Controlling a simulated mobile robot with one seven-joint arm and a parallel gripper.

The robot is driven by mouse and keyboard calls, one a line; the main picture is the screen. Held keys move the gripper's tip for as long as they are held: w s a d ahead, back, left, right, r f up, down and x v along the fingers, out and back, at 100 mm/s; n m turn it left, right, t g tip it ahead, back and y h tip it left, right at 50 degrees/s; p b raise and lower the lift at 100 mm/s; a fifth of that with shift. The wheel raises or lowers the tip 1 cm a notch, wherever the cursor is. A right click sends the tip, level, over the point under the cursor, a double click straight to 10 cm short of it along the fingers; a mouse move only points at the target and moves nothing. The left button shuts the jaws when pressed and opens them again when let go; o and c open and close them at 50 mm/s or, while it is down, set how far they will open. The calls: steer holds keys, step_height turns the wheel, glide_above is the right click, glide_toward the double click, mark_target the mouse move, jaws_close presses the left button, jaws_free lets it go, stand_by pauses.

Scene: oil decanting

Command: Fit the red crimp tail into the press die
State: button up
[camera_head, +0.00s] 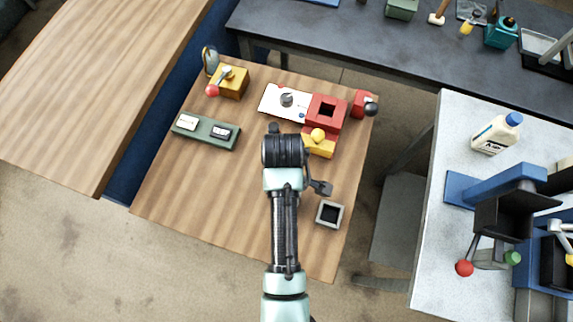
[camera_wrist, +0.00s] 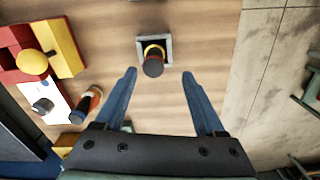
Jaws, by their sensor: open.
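My gripper (camera_wrist: 160,75) is open and empty above the wooden table; its two blue fingers are spread in the wrist view. A dark cylinder with a reddish side and yellow ring (camera_wrist: 153,64) shows at a grey square socket (camera_wrist: 140,50) ahead of the fingers; it may be the crimp tail, but I cannot tell. The socket also shows in the head view (camera_head: 321,222), its middle black. A red block with a square hole (camera_head: 341,118) stands beyond my gripper, possibly the press die. A red piece with a dark ball (camera_head: 358,103) stands beside it.
A yellow block with a ball (camera_head: 318,146) adjoins the red block; a white plate with a knob (camera_head: 270,98) is beside it. A green tray (camera_head: 204,137) lies left. The table's near-left area is clear.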

steer(key=shift+w+d+f+p, duration=0.1)
steer(key=shift+f+p, duration=0.1)
steer(key=shift+f, duration=0.85)
steer(key=shift+w+d+f+p, duration=0.15)
steer(key=shift+f+p, duration=0.05)
steer(key=shift+f, duration=0.9)
steer(key=shift+w+d+f+p, duration=0.1)
steer(key=shift+f+p, duration=0.1)
steer(key=shift+f, duration=0.85)
jaws_close()
